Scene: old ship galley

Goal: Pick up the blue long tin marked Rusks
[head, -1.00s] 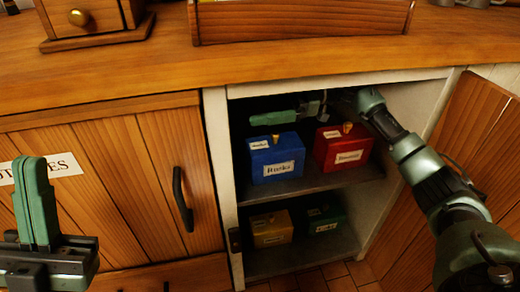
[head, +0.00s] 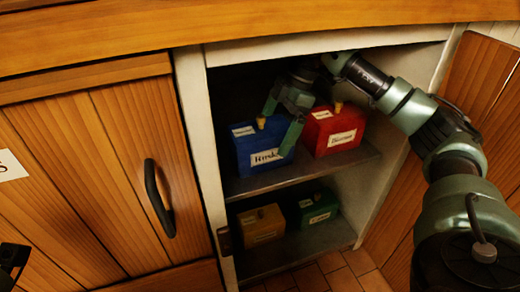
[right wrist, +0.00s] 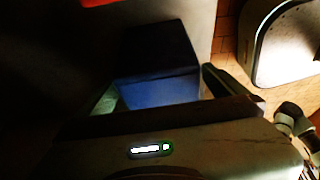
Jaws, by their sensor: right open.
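The blue tin marked Rusks (head: 249,141) stands upright on the upper shelf of the open cupboard, with a small knob on top. My right gripper (head: 282,118) is open at the tin's top right, with one finger by the knob and the other in front of the tin's right side. In the right wrist view, the blue tin (right wrist: 158,90) lies ahead between the open fingers; I cannot tell whether they touch it. A dark piece at the head view's left edge is probably my left gripper (head: 12,262); its fingers do not show.
A red tin (head: 318,144) stands close to the right of the blue one. A yellow tin (head: 262,226) and a green tin (head: 320,208) stand on the lower shelf (head: 290,258). The open wooden door (head: 470,110) is at right, the counter (head: 250,22) above.

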